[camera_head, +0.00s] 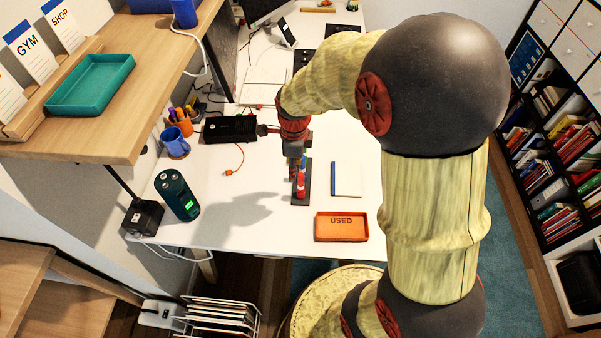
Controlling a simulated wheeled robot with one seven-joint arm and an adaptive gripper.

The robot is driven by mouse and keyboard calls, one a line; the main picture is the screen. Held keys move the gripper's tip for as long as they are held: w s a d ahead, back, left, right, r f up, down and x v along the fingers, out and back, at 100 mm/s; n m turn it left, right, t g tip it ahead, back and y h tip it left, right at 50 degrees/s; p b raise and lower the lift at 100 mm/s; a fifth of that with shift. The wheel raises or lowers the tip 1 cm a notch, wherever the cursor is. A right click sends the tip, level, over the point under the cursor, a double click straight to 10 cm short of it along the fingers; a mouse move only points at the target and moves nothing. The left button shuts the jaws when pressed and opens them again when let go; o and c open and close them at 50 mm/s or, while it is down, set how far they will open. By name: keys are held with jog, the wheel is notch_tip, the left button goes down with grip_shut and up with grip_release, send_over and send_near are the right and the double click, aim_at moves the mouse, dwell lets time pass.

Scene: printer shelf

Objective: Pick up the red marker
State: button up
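A red marker (301,187) is on a small dark rest (307,197) on the white desk. Something blue shows just beyond it on the same rest, perhaps another marker. My gripper (298,163) points down over the far part of the rest, close above or at the red marker. The fingers are small and partly hidden by the wrist. I cannot tell whether they touch the marker, or whether they are open or shut.
An orange tray marked USED (341,227) and a white notepad with a blue edge (346,179) lie to the right. A wooden shelf (130,110) overhangs the desk's left.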

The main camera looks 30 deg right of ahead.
aim_at(301, 185)
jog(key=f+m, duration=0.1)
jog(key=m, duration=0.1)
jog(key=d+f+m+p, duration=0.1)
jog(key=f+m, duration=0.1)
jog(key=w+d+f+m+g+p, duration=0.1)
jog(key=f+m, duration=0.1)
jog(key=shift+f, duration=0.1)
jog(key=shift+s+d+f+b, duration=0.15)
jog(key=shift+f+b, duration=0.3)
jog(key=shift+f, duration=1.5)
jog(key=shift+s+d+f+b, duration=0.1)
jog(key=shift+d+f+b, duration=0.25)
jog(key=shift+f, duration=1.6)
jog(key=shift+a, duration=0.1)
jog(key=c, duration=1)
